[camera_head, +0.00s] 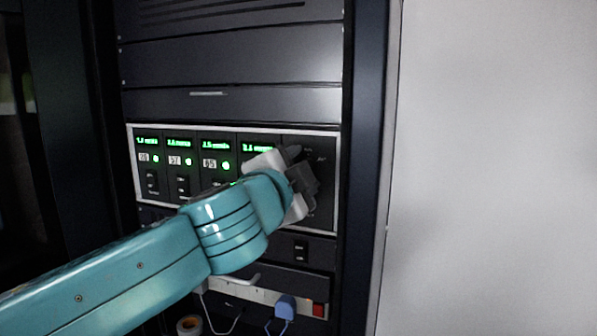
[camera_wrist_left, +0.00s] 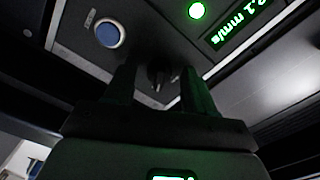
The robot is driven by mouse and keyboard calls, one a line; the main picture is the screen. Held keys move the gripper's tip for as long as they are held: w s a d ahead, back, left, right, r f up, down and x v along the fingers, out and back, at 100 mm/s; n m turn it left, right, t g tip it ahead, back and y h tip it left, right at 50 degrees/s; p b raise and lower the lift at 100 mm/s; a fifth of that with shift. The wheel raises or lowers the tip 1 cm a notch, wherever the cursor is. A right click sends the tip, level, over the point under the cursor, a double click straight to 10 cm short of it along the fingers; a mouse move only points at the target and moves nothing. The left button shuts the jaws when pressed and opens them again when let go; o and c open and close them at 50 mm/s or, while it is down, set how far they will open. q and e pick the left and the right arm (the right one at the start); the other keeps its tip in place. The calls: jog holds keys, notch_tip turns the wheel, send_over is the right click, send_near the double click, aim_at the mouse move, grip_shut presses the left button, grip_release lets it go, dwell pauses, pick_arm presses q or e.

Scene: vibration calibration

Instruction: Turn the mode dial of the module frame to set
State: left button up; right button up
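The module frame (camera_head: 336,180) is a light-edged row of dark panels in the rack. Several panels have lit green displays, and the rightmost one has none. My left gripper (camera_head: 305,172) is at that right end and hides much of the panel. In the left wrist view, a small dark knob (camera_wrist_left: 160,76), seemingly the mode dial, lies between the two fingers of the left gripper (camera_wrist_left: 158,88). The fingers stand apart, with gaps visible beside the knob. I cannot read the dial's setting. My right gripper is out of view.
The left wrist view shows a blue button (camera_wrist_left: 108,33), a green lamp (camera_wrist_left: 196,10) and a display (camera_wrist_left: 240,22) reading about 2.1 mm/s. Below the frame are a blue plug-like object (camera_head: 285,306), a red switch (camera_head: 318,310) and a tape roll (camera_head: 189,325). A bare wall is at right.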

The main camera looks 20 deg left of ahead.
pick_arm(q)
jog(key=s+b, duration=0.4)
jog(key=s, duration=1.2)
jog(key=shift+s+a+b, duration=0.15)
jog(key=shift+a+b, duration=0.15)
